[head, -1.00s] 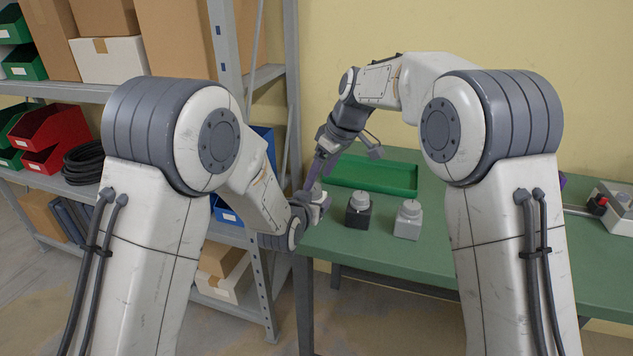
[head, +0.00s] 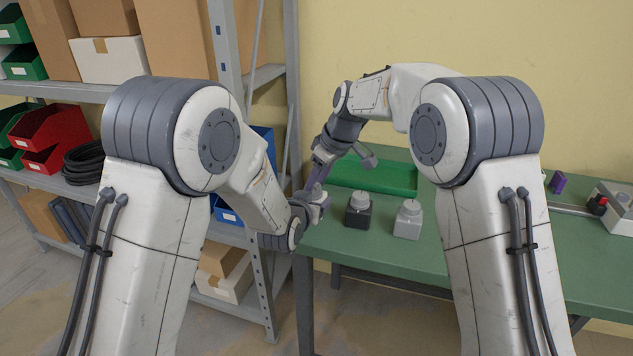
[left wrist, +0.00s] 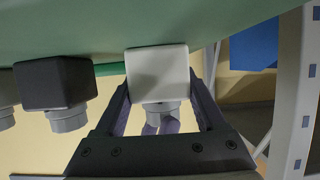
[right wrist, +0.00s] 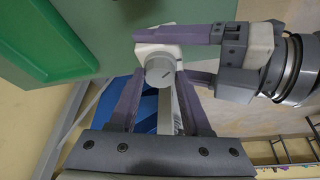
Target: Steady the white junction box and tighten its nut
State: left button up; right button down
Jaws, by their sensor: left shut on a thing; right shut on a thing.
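The white junction box (left wrist: 157,72) sits between the purple-grey fingers of my left gripper in the left wrist view, at the bench's left end. My left gripper (left wrist: 160,95) is shut on its sides. A round grey nut (right wrist: 160,72) is on the box. My right gripper (right wrist: 158,85) has its fingers on either side of the nut and is shut on it. In the right wrist view the white box (right wrist: 152,49) shows behind the nut, with my left gripper (right wrist: 180,48) coming from the right. In the head view the grippers largely hide this box.
A black box (head: 358,217) and a light grey box (head: 408,224), each with a round top, stand nearby on the green bench (head: 470,225). A green tray (head: 375,179) lies behind them. A shelf rack (head: 232,100) stands close on the left.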

jog(key=m+t+h, duration=0.1)
jog(key=m, duration=0.3)
jog(key=shift+s+a, duration=0.15)
jog(key=shift+m+t+h, duration=0.3)
jog(key=shift+m+h, duration=0.3)
jog(key=shift+m, duration=0.9)
jog(key=shift+c, duration=1.7)
grip_release()
